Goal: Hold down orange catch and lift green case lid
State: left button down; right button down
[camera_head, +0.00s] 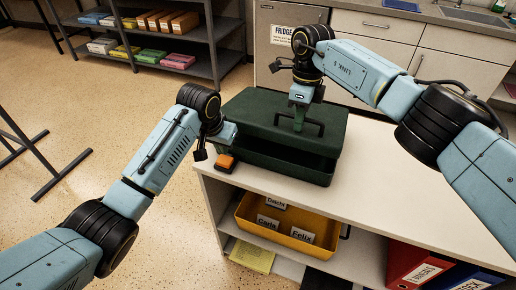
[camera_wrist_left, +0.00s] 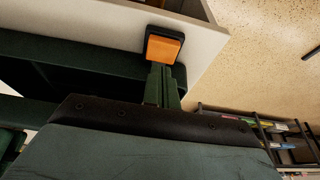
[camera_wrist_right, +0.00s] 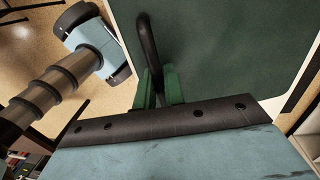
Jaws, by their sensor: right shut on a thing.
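The green case (camera_head: 320,178) stands on the white counter top. Its lid (camera_head: 255,108) is slightly raised at the front, with a dark gap between lid and base. The orange catch (camera_head: 226,163) sits in a black frame at the counter's edge, by the case's near left corner; the left wrist view shows it too (camera_wrist_left: 164,48). My left gripper (camera_wrist_left: 165,72) is shut, its fingertips at the catch; whether they press it I cannot tell. My right gripper (camera_head: 299,122) is shut on the dark lid handle (camera_wrist_right: 148,42), on top of the lid.
Below the counter top is a yellow tray (camera_head: 244,222) with name labels. A red binder (camera_head: 408,262) stands on the lower right. The counter right of the case is bare. A dark shelf rack (camera_head: 226,62) and fridge cabinet (camera_head: 262,50) stand behind.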

pick_arm(q)
jog(key=shift+r, duration=1.85)
jog(key=s+a, duration=0.3)
jog(key=s, duration=0.4)
jog(key=shift+s, duration=0.25)
jog(key=shift+f, duration=0.15)
pick_arm(e)
jog(key=shift+w+d+r+b, duration=0.15)
jog(key=shift+w+r+b, duration=0.15)
jog(key=shift+b, duration=0.2)
pick_arm(q)
jog(key=shift+f+b, duration=0.65)
jog(key=shift+f, duration=0.35)
pick_arm(e)
jog(key=shift+w+d+r, duration=0.1)
jog(key=shift+w+r, duration=0.15)
jog(key=shift+r, duration=0.35)
jog(key=shift+g, duration=0.3)
pick_arm(q)
jog(key=shift+a+r, duration=0.15)
pick_arm(e)
jog(key=shift+d+r, duration=0.1)
jog(key=shift+r, duration=0.05)
